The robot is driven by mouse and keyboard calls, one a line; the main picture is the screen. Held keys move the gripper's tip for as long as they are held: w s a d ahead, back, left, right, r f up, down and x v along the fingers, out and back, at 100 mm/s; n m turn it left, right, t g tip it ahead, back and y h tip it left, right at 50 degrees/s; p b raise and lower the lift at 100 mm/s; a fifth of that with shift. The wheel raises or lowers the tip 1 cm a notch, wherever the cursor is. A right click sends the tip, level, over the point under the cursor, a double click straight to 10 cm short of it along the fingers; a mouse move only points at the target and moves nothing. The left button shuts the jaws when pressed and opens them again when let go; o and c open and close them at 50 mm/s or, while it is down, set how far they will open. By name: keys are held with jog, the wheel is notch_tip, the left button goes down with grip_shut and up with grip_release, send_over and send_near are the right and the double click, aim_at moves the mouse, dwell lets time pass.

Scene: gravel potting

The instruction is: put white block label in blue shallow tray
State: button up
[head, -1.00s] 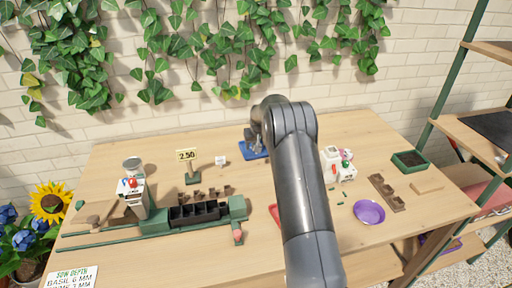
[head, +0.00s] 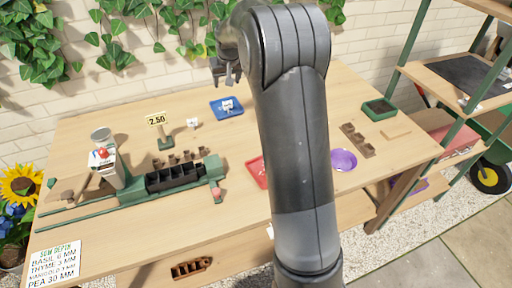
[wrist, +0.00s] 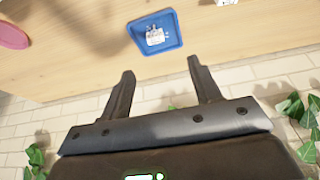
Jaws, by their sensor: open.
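A blue shallow tray (head: 216,107) lies on the table near its back edge. A white block label (head: 228,104) with dark marks sits inside it. The wrist view also shows the blue tray (wrist: 150,20) with the white block label (wrist: 155,37) resting in it, apart from my fingers. My gripper (head: 223,74) is open and empty, above and behind the tray. In the wrist view its two fingers (wrist: 160,82) are spread with nothing between them.
Another small white block (head: 193,123) stands left of the tray, near a price sign (head: 156,120). A red tray (head: 258,172) is partly hidden by my arm. A purple dish (head: 344,160) and a green tray (head: 379,109) lie to the right. Ivy hangs behind.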

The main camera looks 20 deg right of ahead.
jog(key=s+a+r, duration=0.2)
jog(key=s+r, duration=0.4)
jog(key=s, duration=0.5)
jog(key=s+a+r, duration=0.2)
jog(key=s+r, duration=0.4)
jog(key=s, duration=0.5)
jog(key=s+f, duration=0.2)
jog(key=s, duration=0.9)
jog(key=s+a+f+t, duration=0.1)
jog(key=s, duration=1)
jog(key=shift+a+f, duration=0.15)
jog(key=shift+f, duration=0.2)
